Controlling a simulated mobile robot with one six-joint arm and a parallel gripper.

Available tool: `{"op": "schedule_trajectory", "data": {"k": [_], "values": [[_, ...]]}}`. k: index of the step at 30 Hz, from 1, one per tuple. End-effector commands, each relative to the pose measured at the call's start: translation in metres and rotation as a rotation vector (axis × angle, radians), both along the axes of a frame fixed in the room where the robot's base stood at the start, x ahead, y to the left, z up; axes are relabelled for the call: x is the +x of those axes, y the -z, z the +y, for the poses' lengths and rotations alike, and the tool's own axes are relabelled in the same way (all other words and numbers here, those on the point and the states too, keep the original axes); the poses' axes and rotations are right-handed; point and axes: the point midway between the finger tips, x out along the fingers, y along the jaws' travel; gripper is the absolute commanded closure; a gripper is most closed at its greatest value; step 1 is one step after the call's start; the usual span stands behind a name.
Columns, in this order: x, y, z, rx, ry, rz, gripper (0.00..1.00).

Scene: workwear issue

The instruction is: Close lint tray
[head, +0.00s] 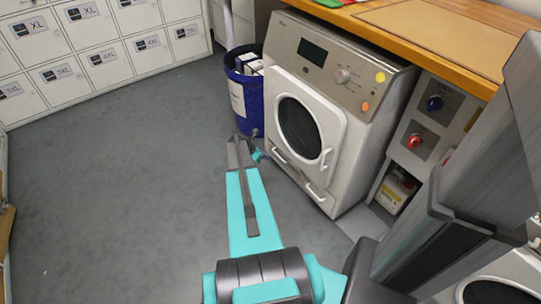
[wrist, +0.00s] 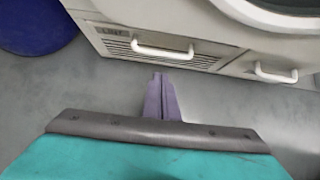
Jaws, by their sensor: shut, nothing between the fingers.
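The dryer (head: 333,92) stands against the counter with its round door shut. Low on its front left is the lint tray (wrist: 118,42), a white front with a grille and a bar handle (wrist: 162,49). The tray also shows low on the dryer in the head view (head: 280,158). I cannot tell how far its front stands out from the dryer. My gripper (wrist: 160,80) is shut and empty, just in front of and below the tray handle, apart from it as far as I can see. In the head view my gripper (head: 240,140) is left of the tray.
A second handle (wrist: 275,73) sits on the panel right of the tray. A blue bin (head: 245,90) with boxes in it stands left of the dryer. White lockers (head: 90,60) line the back left. The grey floor (head: 120,180) at left is clear.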

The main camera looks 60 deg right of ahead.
Motion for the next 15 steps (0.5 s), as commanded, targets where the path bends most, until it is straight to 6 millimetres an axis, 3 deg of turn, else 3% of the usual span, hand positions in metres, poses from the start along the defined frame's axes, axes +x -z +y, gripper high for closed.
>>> {"op": "schedule_trajectory", "data": {"k": [6, 15], "values": [[0.01, -0.032, 0.022, 0.0, -0.001, 0.0, 1.0], [0.021, -0.058, 0.042, 0.001, -0.001, 0.0, 1.0]]}}
